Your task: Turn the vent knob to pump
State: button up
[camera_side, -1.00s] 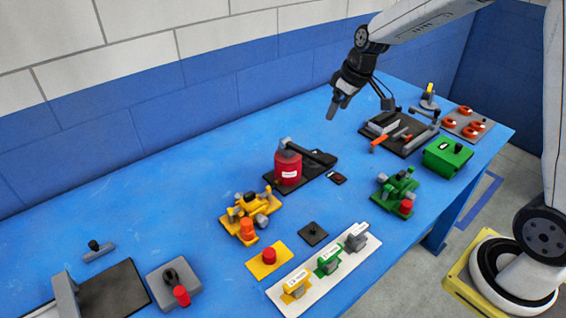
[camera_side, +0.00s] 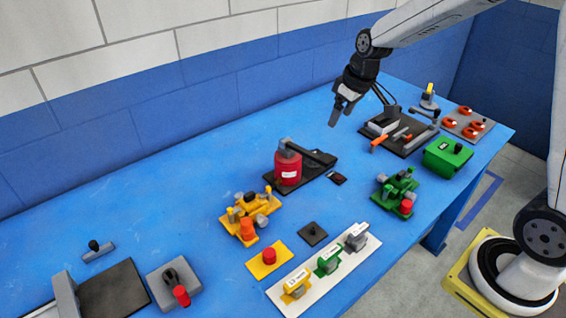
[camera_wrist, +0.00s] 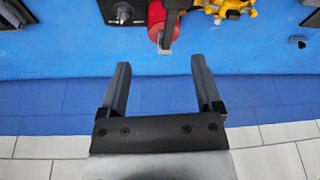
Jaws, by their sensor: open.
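My gripper (camera_side: 341,106) is open and empty, above the table near the blue wall. In the wrist view its two fingers (camera_wrist: 160,68) are spread with nothing between them. A red canister (camera_side: 288,169) with a grey top and a dark lever stands on a black base (camera_side: 312,178), below and left of my gripper. The canister also shows at the top of the wrist view (camera_wrist: 156,20), beyond the fingertips. A dark plate with a grey round knob (camera_wrist: 124,12) is cut off by the top edge there. I cannot tell for certain which part is the vent knob.
A yellow fixture (camera_side: 249,216) and a green one (camera_side: 396,191) flank the canister. A black tray with tools (camera_side: 415,146) lies to the right. A white strip with several labelled blocks (camera_side: 352,262) is at the front. The table along the wall is clear.

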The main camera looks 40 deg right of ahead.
jog(key=w+d+f+g, duration=0.1)
jog(key=w+d+f, duration=0.1)
jog(key=w+f, duration=0.2)
jog(key=w+d+f+g, duration=0.1)
jog(key=w+d+f, duration=0.1)
jog(key=w+f, duration=0.3)
jog(key=w+d+f, duration=0.3)
jog(key=w+f, duration=0.2)
jog(key=f, duration=0.3)
jog(key=shift+w+d+f+n+g+h, duration=0.1)
jog(key=shift+w+n+g+h, duration=0.15)
jog(key=shift+n+g+h, duration=0.15)
jog(key=shift+w+d+f, duration=0.1)
jog(key=shift+f, duration=0.3)
jog(key=shift+f, duration=3.85)
grip_shut()
